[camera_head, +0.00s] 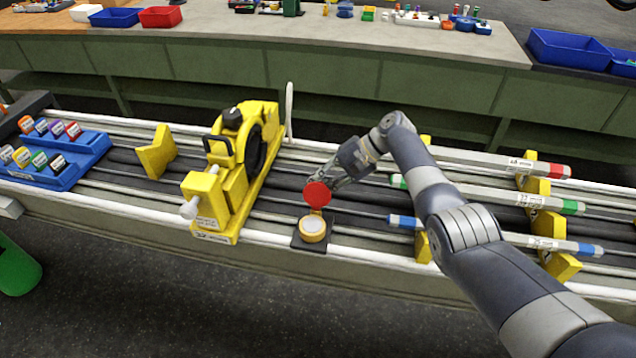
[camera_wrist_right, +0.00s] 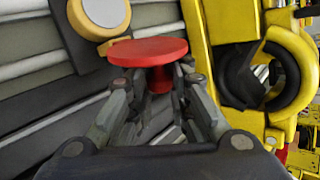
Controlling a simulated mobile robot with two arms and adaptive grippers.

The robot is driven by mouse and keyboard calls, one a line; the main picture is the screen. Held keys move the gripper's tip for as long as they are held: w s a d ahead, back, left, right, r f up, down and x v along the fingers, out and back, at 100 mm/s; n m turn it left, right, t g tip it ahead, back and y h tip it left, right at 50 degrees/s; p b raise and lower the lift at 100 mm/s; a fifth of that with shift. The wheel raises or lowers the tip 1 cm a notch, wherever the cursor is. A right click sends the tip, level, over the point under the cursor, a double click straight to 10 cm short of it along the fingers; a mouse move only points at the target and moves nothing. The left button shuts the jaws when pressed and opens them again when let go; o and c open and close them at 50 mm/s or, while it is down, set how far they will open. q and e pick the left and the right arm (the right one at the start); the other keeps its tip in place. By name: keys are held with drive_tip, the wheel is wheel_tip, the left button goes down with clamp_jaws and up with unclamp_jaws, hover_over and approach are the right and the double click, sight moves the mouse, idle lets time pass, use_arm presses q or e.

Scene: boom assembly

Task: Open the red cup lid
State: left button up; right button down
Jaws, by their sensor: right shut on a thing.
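The red lid (camera_head: 317,194) is a round disc, held up and tilted just behind the cup (camera_head: 313,229). The cup is short and yellow with a pale round top, on a dark square base. My right gripper (camera_head: 334,178) is behind the lid, shut on it. In the right wrist view the fingers of my right gripper (camera_wrist_right: 160,84) close on the red stem under the lid disc (camera_wrist_right: 147,52). The cup (camera_wrist_right: 104,14) shows beyond the lid there, its pale top uncovered. Whether lid and cup still touch at an edge, I cannot tell. My left gripper is not in view.
A yellow machine (camera_head: 228,170) with a dark ring stands left of the cup. Long grey rods with coloured ends lie on yellow holders (camera_head: 537,185) at right. A blue rack (camera_head: 88,150) of small labelled items sits far left. Bare bench lies around the cup's base.

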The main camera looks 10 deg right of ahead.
drive_tip(key=shift+w+d+r, duration=0.15)
drive_tip(key=shift+w+r, duration=0.1)
drive_tip(key=c, duration=1.5)
unclamp_jaws()
drive_tip(key=shift+s+d+f, duration=0.1)
drive_tip(key=shift+d, duration=0.05)
drive_tip(key=v, duration=1.2)
drive_tip(key=shift+f, duration=0.15)
